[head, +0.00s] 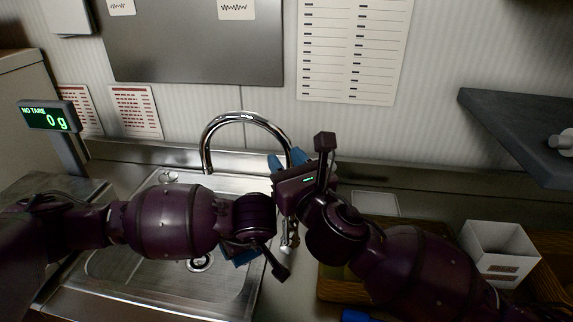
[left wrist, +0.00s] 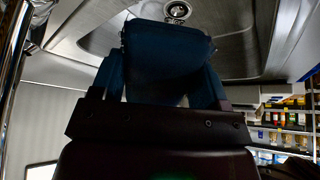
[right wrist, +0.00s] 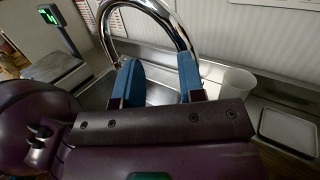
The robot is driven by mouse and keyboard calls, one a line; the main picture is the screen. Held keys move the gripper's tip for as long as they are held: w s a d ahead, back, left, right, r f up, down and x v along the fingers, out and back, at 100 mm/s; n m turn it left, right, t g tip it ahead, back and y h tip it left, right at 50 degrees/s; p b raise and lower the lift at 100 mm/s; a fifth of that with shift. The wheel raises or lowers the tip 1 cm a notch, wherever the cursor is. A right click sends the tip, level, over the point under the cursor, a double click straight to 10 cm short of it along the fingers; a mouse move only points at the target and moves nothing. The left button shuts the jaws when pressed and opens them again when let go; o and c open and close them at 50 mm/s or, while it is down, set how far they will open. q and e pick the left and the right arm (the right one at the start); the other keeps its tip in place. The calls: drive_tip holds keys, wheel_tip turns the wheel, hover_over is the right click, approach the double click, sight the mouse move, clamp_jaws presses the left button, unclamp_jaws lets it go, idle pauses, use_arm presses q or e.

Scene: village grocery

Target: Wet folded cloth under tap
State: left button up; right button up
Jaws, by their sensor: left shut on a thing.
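The chrome tap (head: 245,118) arches over the steel sink (head: 120,265); no water stream shows from its spout. My left gripper (left wrist: 162,85) is shut on the dark blue folded cloth (left wrist: 165,50), which spans between its blue fingers above the basin. In the head view my left wrist covers most of it, and only a bit of blue shows below. My right gripper (head: 288,162) is at the tap's right side, with its two blue fingers apart and nothing seen between them. In the right wrist view the tap's arch (right wrist: 150,15) rises just beyond these fingers.
A scale display (head: 50,116) stands at the left. The drain (head: 200,263) is clear.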

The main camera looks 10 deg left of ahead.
use_arm(q)
drive_tip(key=shift+s+d+r+p, duration=0.85)
drive_tip(key=shift+s+d+r, duration=0.2)
drive_tip(key=shift+d+r, duration=0.25)
drive_tip(key=shift+s+d+r, duration=0.1)
drive_tip(key=shift+d+r, duration=0.05)
use_arm(e)
drive_tip(key=r, duration=0.2)
drive_tip(key=shift+s+a+r, duration=0.1)
drive_tip(key=shift+s+r, duration=0.15)
drive_tip(key=shift+r, duration=0.15)
use_arm(q)
drive_tip(key=shift+d+r, duration=0.1)
use_arm(e)
drive_tip(key=shift+f, duration=0.15)
use_arm(q)
drive_tip(key=w+a+f+b, duration=0.1)
drive_tip(key=a+f, duration=0.1)
drive_tip(key=w+a+f+b, duration=0.1)
drive_tip(key=w+f+b, duration=0.1)
drive_tip(key=shift+w+a, duration=0.1)
drive_tip(key=shift+a, duration=0.25)
drive_tip(key=shift+w+a+f, duration=0.15)
drive_tip(key=shift+a+f, duration=0.05)
drive_tip(key=shift+w+a, duration=0.2)
drive_tip(key=shift+a, duration=0.05)
use_arm(e)
drive_tip(key=f, duration=0.4)
drive_tip(key=shift+w+f, duration=0.25)
drive_tip(key=shift+w, duration=0.05)
